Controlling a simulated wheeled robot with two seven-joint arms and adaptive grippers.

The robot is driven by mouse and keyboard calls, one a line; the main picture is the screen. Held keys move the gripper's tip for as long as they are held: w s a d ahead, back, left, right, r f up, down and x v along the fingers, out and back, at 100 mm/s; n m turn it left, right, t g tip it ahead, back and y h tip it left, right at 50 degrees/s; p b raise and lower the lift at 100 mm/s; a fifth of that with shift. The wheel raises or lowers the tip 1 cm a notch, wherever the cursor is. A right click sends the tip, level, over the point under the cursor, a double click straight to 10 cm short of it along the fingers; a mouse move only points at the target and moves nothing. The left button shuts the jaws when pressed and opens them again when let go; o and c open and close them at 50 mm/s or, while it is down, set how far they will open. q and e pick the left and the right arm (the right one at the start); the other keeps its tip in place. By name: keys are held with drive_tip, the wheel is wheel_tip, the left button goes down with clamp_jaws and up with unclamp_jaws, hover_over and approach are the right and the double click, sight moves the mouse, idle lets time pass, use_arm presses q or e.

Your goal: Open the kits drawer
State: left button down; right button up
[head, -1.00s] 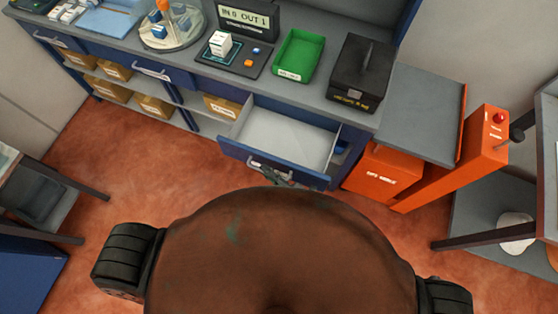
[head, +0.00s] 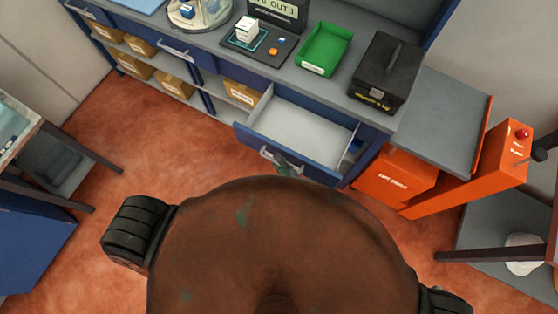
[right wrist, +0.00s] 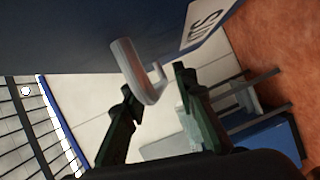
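The kits drawer (head: 300,160) is pulled out of the blue bench, and its pale interior looks empty. Its grey handle (head: 268,154) is on the blue front. My right gripper (head: 287,168) is at this front, close to the handle, and partly hidden by my own body. In the right wrist view, the fingers of my right gripper (right wrist: 155,85) are spread apart, with the handle (right wrist: 138,75) between or just beyond the tips; contact is unclear. A white label (right wrist: 205,22) with partly visible letters is on the drawer front. My left gripper is not in view.
A green bin (head: 324,48) and a black case (head: 384,72) stand on the bench top (head: 230,60). An orange box (head: 395,177) and an orange post (head: 470,182) stand right of the drawer. Open red floor (head: 140,140) lies to the left.

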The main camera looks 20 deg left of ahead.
drive_tip(key=f+v, duration=0.1)
drive_tip(key=v, duration=1)
drive_tip(key=shift+s+d+r, duration=0.25)
drive_tip(key=shift+d+r, duration=0.1)
drive_tip(key=shift+r, duration=0.1)
